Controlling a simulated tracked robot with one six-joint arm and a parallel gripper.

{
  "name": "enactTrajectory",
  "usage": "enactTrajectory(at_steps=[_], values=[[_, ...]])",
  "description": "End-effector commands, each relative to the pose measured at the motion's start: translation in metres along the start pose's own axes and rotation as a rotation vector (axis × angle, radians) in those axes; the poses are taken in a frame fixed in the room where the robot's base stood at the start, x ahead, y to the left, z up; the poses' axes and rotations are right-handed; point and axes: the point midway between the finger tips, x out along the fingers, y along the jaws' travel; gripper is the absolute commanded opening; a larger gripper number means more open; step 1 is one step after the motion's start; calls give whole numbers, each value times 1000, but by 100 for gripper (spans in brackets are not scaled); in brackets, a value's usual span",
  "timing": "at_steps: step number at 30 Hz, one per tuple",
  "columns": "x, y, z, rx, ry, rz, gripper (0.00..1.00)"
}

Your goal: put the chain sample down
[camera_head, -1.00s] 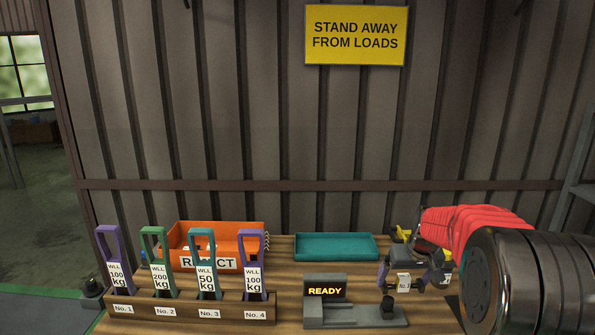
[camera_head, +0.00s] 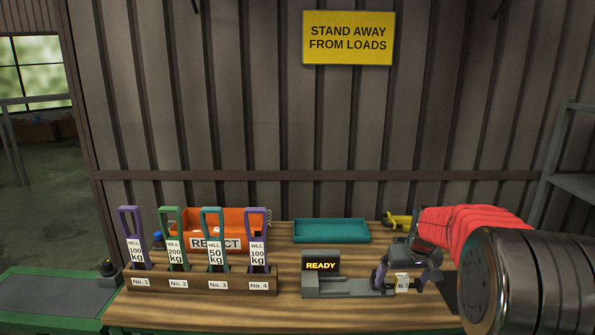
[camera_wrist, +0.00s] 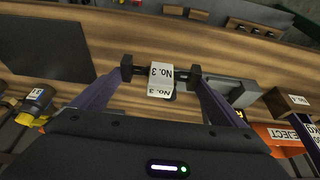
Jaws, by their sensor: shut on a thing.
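My gripper (camera_head: 405,277) is shut on the chain sample, which carries a white No. 3 label (camera_head: 403,284). In the wrist view, the dark sample with its folded white No. 3 label (camera_wrist: 161,78) sits between the two fingertips of my gripper (camera_wrist: 161,71). In the head view the sample is low, just right of the grey tester (camera_head: 350,288) with its READY display (camera_head: 321,265). I cannot tell whether it touches the table. Part of the sample is hidden behind the label and fingers.
A teal tray (camera_head: 331,220) lies at the back middle. An orange REJECT bin (camera_head: 250,225) stands behind a wooden rack (camera_head: 190,284) holding several upright tags. A dark mat (camera_wrist: 45,48) lies beside the gripper. A yellow object (camera_head: 397,219) is at the back right.

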Motion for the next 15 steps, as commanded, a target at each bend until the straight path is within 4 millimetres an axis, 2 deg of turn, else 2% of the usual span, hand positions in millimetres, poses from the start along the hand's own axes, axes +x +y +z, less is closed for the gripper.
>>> enactTrajectory(at_steps=[7, 15], values=[[0, 2, -4, 34, 16, 7, 62], [16, 2, 19, 109, 19, 32, 62]])
